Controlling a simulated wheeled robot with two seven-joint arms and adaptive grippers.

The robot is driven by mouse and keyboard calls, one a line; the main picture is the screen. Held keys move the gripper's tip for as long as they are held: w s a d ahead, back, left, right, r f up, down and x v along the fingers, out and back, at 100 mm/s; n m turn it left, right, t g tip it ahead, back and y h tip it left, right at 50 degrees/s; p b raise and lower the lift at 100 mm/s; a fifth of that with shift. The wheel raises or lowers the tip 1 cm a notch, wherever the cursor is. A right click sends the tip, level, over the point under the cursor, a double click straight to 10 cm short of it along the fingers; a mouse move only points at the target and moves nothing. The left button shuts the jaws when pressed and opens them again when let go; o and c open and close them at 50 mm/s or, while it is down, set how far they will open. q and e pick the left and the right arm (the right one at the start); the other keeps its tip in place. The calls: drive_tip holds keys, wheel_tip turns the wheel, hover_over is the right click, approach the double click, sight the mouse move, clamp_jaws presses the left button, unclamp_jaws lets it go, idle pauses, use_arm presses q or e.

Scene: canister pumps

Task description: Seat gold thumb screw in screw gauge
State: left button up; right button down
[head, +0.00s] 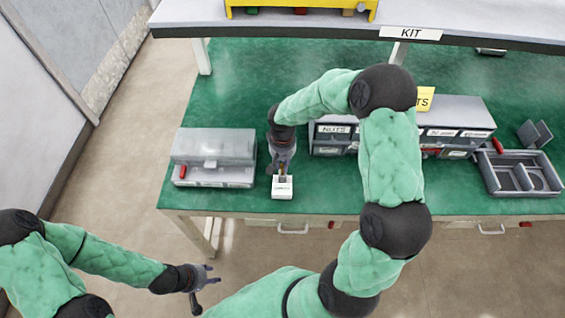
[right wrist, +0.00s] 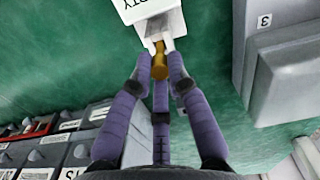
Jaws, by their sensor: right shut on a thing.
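The gold thumb screw (right wrist: 159,68) is between the fingers of my right gripper (right wrist: 160,57), which is shut on it. The white labelled block (head: 282,190), apparently the screw gauge, stands near the front edge of the green table. It also shows at the top of the right wrist view (right wrist: 150,10). My right gripper (head: 282,172) is right at the block's back side in the head view. The screw's far end meets the block's pale prongs; how deep it sits I cannot tell. My left gripper (head: 205,278) is open and empty, off the table's front.
A grey lidded case (head: 213,150) stands left of the block. Grey labelled bins (head: 460,115) stand to the right, partly behind my right arm. A grey divided tray (head: 522,172) lies farther right. A shelf marked KIT (head: 410,33) spans the back.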

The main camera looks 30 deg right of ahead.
drive_tip(key=c, duration=1.1)
unclamp_jaws()
drive_tip(key=shift+r, duration=0.1)
wheel_tip(320, 180, up, 12)
drive_tip(key=shift+f, duration=0.15)
